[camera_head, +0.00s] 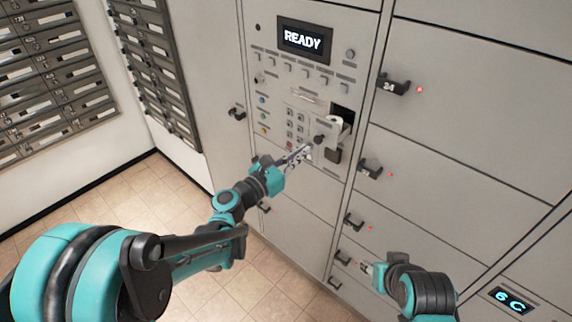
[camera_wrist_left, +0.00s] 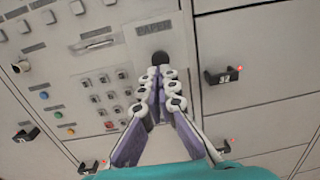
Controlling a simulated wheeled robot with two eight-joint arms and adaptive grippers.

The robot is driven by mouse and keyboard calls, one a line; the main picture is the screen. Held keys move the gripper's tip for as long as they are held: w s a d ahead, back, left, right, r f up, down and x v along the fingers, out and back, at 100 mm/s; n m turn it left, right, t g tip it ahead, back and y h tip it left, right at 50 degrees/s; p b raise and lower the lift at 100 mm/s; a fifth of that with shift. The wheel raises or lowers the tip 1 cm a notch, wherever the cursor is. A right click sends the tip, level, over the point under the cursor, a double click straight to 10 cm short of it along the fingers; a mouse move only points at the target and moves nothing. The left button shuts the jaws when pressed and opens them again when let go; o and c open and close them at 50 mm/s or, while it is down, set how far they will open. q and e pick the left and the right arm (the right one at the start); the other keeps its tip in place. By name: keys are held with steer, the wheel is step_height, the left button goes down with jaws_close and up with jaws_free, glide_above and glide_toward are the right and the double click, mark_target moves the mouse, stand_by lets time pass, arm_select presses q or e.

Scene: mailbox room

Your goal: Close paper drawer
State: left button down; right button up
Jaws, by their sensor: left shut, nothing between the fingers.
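The paper drawer (camera_head: 325,129) stands pulled out of the grey panel, with a dark opening and a white roll (camera_head: 335,120) behind its front. Its front, labelled PAPER (camera_wrist_left: 153,33), also shows in the left wrist view, with a dark round knob (camera_wrist_left: 161,57). My left gripper (camera_head: 305,151) is shut and empty, just below and left of the drawer front. In the left wrist view its fingertips (camera_wrist_left: 162,72) point at the knob; whether they touch it I cannot tell. My right gripper (camera_head: 368,268) is low by the locker doors, its fingers too small to read.
A READY screen (camera_head: 304,40) sits above the panel's buttons and keypad (camera_head: 296,125). Locker doors with protruding dark handles (camera_head: 393,85) lie to the right. Grey mailboxes (camera_head: 155,65) line the left wall. Tiled floor (camera_head: 130,205) is clear at the left.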

mark_target(316, 141)
arm_select(q)
steer(key=shift+x, duration=1.65)
steer(key=shift+w+d, duration=0.2)
steer(key=shift+w, duration=0.1)
steer(key=b+x, duration=0.1)
steer(key=x, duration=0.7)
steer(key=shift+w+f, duration=0.1)
steer(key=shift+w, duration=0.4)
